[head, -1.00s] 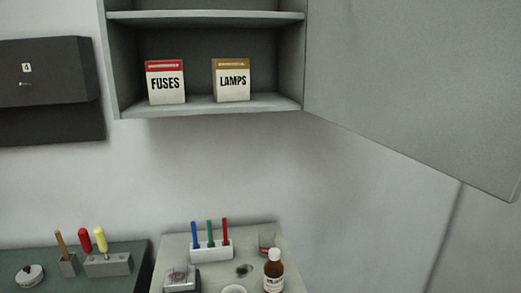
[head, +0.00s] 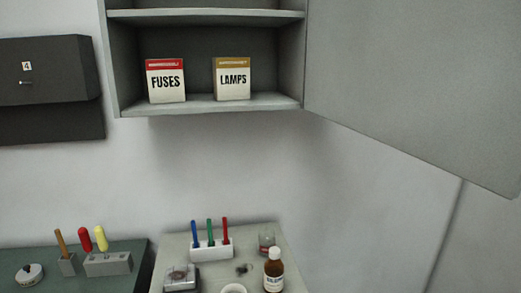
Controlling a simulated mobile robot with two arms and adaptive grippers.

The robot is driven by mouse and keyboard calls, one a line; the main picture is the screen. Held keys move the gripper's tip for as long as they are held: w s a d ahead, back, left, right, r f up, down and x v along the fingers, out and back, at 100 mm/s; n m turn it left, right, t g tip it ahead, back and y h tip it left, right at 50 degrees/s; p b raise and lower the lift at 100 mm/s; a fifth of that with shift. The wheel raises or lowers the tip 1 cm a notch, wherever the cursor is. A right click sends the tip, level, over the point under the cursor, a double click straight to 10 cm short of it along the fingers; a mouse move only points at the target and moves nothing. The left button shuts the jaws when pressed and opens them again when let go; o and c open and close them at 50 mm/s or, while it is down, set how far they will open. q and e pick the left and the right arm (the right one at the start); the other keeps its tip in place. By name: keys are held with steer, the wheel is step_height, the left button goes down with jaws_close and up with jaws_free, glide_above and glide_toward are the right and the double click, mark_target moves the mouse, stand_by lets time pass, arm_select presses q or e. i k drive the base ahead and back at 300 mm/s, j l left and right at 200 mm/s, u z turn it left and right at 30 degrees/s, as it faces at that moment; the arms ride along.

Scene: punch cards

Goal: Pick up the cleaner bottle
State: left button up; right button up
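The cleaner bottle (head: 273,271) is a brown bottle with a white cap and a white label. It stands upright near the right edge of a light table at the bottom of the head view. Its lower end reaches the picture's bottom edge, and the label text is too small to read surely. Neither of my grippers is in view.
A white holder (head: 212,251) with blue, green and red pens stands behind the bottle, near a small clear container (head: 267,241). A white round dish (head: 233,289) is left of the bottle. An open cabinet (head: 205,103) with its door (head: 420,80) hangs above.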

mark_target(274, 269)
steer(key=l+u, duration=0.3)
steer(key=l, duration=0.4)
steer(key=l+u, duration=0.3)
steer(key=l, duration=0.45)
steer(key=k+l+u, duration=0.1)
steer(key=l+u, duration=0.15)
steer(key=l, duration=0.45)
